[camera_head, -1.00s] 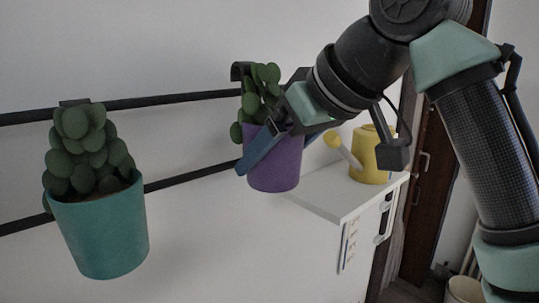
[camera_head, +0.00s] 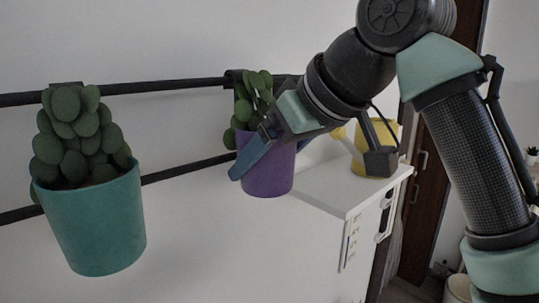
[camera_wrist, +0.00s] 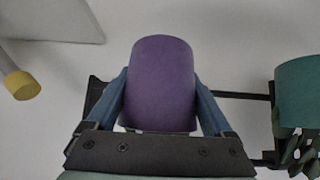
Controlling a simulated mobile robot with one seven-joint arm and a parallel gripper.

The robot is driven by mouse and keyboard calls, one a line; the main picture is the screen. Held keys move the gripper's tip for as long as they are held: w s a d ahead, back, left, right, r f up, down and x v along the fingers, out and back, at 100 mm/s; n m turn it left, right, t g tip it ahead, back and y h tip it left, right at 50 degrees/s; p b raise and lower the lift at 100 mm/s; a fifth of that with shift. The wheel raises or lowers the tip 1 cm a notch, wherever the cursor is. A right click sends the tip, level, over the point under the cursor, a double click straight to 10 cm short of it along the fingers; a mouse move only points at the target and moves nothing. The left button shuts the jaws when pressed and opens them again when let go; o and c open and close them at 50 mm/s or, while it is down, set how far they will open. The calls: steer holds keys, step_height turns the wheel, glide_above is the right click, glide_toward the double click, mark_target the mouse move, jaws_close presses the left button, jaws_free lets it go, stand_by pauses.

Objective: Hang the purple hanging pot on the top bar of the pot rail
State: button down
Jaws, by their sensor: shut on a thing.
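The purple hanging pot (camera_head: 268,178) holds a green plant and hangs upright in my gripper (camera_head: 272,158). The gripper's blue fingers are shut on both sides of the pot, as the wrist view also shows for the purple pot (camera_wrist: 162,75). The pot's dark hook (camera_head: 234,75) is at the top bar (camera_head: 170,88) of the pot rail and appears to lie over it. I cannot tell whether the bar bears its weight. The plant and gripper hide part of the bar there. The lower bar (camera_head: 190,169) runs behind the pot.
A teal pot (camera_head: 95,235) with a plant hangs on the rail at the left, with bare rail between the two pots. A yellow watering can (camera_head: 386,130) stands on the white cabinet (camera_head: 335,195), right of and beyond my gripper.

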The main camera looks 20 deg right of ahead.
jaws_free()
steer(key=p+v, duration=0.6)
steer(key=v, duration=0.7)
